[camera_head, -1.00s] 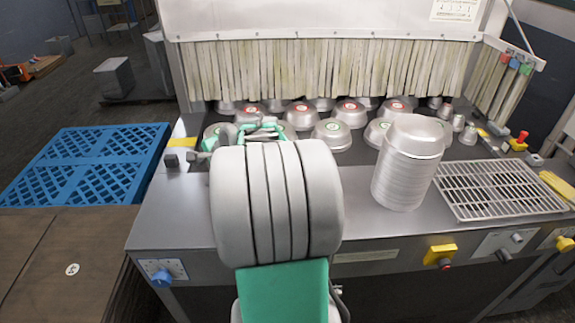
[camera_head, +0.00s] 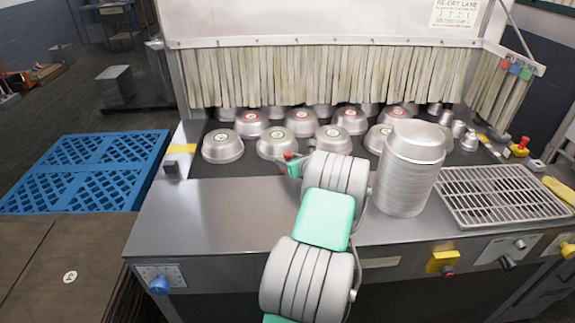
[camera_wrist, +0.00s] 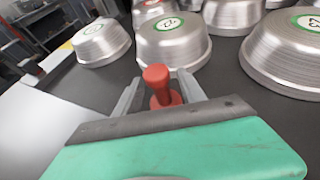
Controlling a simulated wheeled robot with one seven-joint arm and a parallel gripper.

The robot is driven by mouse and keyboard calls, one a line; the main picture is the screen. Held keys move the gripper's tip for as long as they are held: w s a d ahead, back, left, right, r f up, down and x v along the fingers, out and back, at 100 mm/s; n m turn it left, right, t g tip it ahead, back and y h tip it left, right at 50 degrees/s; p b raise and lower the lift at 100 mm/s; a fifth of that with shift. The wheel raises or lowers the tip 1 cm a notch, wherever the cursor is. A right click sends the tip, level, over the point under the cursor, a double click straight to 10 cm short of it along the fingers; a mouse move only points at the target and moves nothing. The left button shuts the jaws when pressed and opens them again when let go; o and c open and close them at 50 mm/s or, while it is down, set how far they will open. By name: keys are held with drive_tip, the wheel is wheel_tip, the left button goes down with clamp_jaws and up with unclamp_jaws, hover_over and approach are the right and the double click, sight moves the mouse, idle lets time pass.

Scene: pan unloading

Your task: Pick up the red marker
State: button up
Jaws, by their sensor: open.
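The red marker (camera_wrist: 160,84) shows in the wrist view as a small red peg with a rounded top and a wider lower part. It stands between the two fingers of my gripper (camera_wrist: 157,92); its base is hidden behind the gripper's dark edge. The fingers are apart, one on each side of it, and I cannot tell whether either touches it. In the head view a small red spot, likely the marker (camera_head: 288,155), shows at the tip of my gripper (camera_head: 287,163), near the front edge of the dark belt.
Several upturned metal pans with red or green labels (camera_head: 276,143) stand just behind my gripper. A tall pan stack (camera_head: 408,180) stands to the right, beside a grate (camera_head: 500,195). The steel counter (camera_head: 205,210) is clear at left. A strip curtain (camera_head: 320,75) hangs behind.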

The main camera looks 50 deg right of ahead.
drive_tip(key=c, duration=1)
drive_tip(key=shift+r, duration=0.1)
clamp_jaws()
drive_tip(key=shift+r, duration=0.1)
